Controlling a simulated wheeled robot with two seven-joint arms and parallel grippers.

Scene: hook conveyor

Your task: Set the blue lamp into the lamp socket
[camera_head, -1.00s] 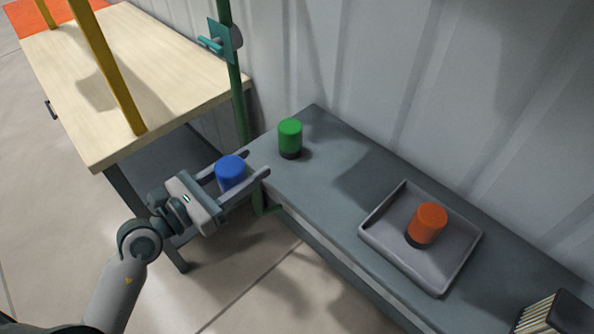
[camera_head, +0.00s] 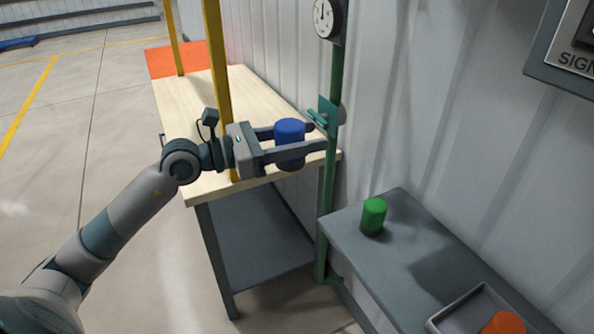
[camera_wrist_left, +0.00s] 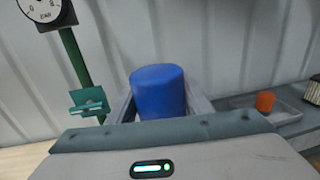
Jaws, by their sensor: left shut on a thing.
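The blue lamp (camera_head: 290,131) is upright between the fingers of my left gripper (camera_head: 318,137), which is shut on it. It is held in the air, in front of the wooden table's right end and close to the green post in the head view. In the left wrist view the blue lamp (camera_wrist_left: 158,92) fills the space between the fingers, its lower part hidden by the gripper body. I cannot make out a lamp socket in either view. My right gripper is not in view.
A green post (camera_head: 333,190) carries a teal bracket (camera_head: 328,117) near my fingertips and a gauge (camera_head: 326,18). A green lamp (camera_head: 374,214) stands on the grey bench (camera_head: 345,222); an orange lamp (camera_head: 503,324) is in a tray (camera_head: 462,306). A sign panel (camera_head: 560,50) is upper right.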

